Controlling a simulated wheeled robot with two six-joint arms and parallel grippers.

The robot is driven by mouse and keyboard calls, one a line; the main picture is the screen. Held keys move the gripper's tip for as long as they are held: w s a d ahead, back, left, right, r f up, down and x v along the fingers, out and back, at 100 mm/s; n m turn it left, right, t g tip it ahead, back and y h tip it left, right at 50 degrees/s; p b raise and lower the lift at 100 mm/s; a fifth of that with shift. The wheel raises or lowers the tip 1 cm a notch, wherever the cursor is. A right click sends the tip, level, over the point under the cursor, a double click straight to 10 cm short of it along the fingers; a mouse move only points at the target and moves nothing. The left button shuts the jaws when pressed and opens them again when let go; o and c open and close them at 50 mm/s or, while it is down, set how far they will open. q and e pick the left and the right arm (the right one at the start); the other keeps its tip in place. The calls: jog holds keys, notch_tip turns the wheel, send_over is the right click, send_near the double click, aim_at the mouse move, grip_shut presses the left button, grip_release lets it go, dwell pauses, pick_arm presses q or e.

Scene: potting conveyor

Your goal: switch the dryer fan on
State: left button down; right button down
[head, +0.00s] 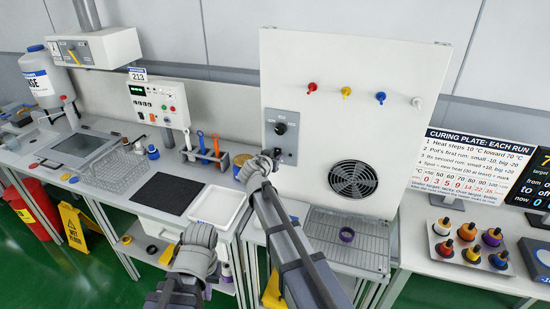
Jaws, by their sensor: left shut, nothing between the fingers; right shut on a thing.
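The dryer fan (353,180) is a round black grille low in the upright white panel (400,140). To its left on the same panel is a grey control plate (284,116) with a black knob (280,128). My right gripper (275,155) is at the lower part of this plate, below the knob, shut on a small dark switch (278,153) that its fingers largely hide. I cannot tell the switch's position. My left gripper (203,230) is shut and empty, low in front of the white tray at the bench's front edge.
Coloured hooks line the panel above. The left bench holds a white tray (222,207), a black mat (168,193) and a control box (158,104). Several pots stand at right.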

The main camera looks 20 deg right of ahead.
jog(key=t+h+b, duration=0.1)
jog(key=b, duration=0.2)
jog(key=t+b, duration=0.1)
jog(key=b, duration=0.2)
jog(key=shift+f+h, duration=0.4)
jog(key=c, duration=0.6)
grip_release()
jog(key=shift+c, duration=0.2)
jog(key=shift+s, duration=0.15)
jog(key=v, duration=0.7)
jog(key=shift+s+a+p, duration=0.2)
jog(key=shift+s+p, duration=0.05)
jog(key=shift+p, duration=0.1)
